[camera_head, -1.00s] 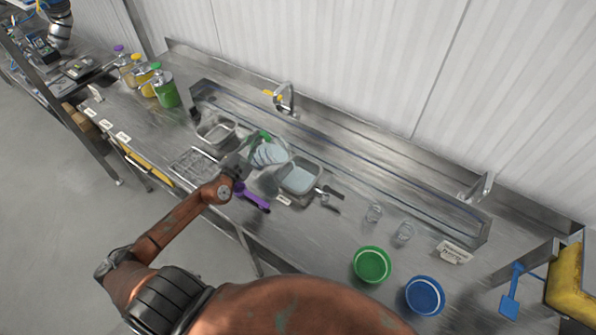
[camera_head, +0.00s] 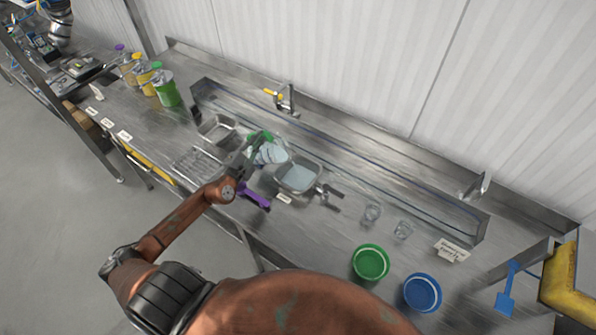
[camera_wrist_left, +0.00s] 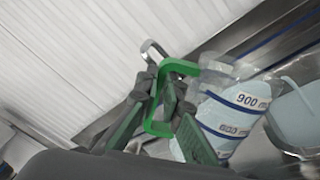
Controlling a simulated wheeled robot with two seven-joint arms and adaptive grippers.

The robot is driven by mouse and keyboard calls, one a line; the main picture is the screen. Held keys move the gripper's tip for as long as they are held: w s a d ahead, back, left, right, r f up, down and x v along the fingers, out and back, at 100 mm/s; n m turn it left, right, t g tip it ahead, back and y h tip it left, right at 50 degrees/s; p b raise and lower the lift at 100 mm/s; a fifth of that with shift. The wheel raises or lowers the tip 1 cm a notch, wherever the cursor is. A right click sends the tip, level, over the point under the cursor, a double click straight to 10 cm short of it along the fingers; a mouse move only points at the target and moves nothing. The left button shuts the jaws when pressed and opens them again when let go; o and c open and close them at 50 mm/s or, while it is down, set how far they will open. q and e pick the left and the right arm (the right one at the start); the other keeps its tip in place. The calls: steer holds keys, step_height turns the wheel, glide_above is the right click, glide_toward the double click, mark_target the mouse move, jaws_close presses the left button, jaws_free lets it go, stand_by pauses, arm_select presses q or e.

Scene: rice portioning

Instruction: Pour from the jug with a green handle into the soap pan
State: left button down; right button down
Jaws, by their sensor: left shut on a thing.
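The clear jug (camera_head: 268,155) with pale blue liquid is in my left gripper (camera_head: 258,140), beside the soap pan. In the left wrist view the gripper fingers (camera_wrist_left: 158,112) are shut on the jug's green handle (camera_wrist_left: 160,128). There the jug (camera_wrist_left: 235,105) is tilted, with liquid against its marked wall. The square metal soap pan (camera_head: 318,187) holds pale blue liquid and sits right of the jug in the head view. Its edge (camera_wrist_left: 296,150) shows at the right of the wrist view. No stream is visible. My right gripper is out of view.
Another metal pan (camera_head: 234,127) and a wire rack (camera_head: 190,160) stand left. A purple-handled thing (camera_head: 257,200) lies near the front edge. A tap (camera_head: 290,98) rises behind.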

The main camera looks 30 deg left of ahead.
mark_target(268, 148)
arm_select(q)
steer(key=shift+w+d+r+m+p, duration=0.1)
steer(key=shift+d+m+p, duration=0.7)
steer(key=shift+p, duration=0.4)
steer(key=shift+w+d+r+m+p, duration=0.1)
steer(key=shift+d+m+p, duration=0.65)
steer(key=shift+p, duration=0.45)
stand_by(1.2)
steer(key=shift+d, duration=0.1)
